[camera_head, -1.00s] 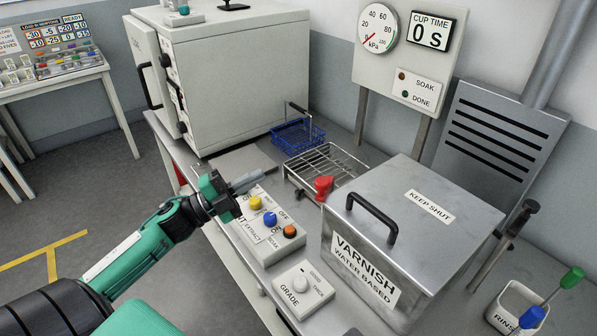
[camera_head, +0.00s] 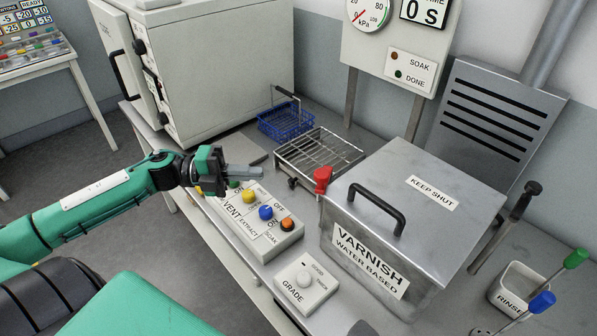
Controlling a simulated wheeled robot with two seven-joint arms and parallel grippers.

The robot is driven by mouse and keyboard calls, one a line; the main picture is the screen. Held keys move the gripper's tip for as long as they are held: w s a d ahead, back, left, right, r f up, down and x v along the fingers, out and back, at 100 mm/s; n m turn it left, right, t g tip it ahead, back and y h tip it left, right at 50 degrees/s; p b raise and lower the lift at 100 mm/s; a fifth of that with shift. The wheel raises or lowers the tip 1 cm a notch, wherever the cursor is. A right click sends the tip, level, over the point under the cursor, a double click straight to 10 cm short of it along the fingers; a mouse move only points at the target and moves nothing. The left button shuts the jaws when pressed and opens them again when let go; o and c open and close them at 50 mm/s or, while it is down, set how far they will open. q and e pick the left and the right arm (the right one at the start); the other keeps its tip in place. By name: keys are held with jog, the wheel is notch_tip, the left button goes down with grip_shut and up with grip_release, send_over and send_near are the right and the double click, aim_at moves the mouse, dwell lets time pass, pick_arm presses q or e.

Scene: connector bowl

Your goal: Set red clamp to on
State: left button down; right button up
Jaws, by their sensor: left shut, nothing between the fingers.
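The red clamp (camera_head: 322,178) sits at the left edge of the steel varnish tank (camera_head: 425,170), close to the lid's left corner. Its exact setting is too small to tell. My left gripper (camera_head: 258,172) reaches in from the left, above the control box, with its grey fingers pointing right toward the red clamp. The fingers are together and empty, apart from the clamp by a clear gap. My right gripper is out of view.
The control box (camera_head: 240,222) with coloured knobs lies under my left gripper. A wire rack (camera_head: 322,155) and a blue basket (camera_head: 285,122) stand behind. The grade dial box (camera_head: 306,289) is in front. A black handle (camera_head: 378,207) rises from the tank lid.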

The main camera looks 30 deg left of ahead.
pick_arm(q)
jog(key=p, duration=0.3)
send_near(324, 173)
jog(key=x, duration=0.3)
jog(key=shift+w+d+f, duration=0.2)
jog(key=shift+w+d, duration=0.05)
jog(key=shift+d, duration=0.15)
jog(key=shift+w+d+f, duration=0.2)
jog(key=shift+d, duration=0.2)
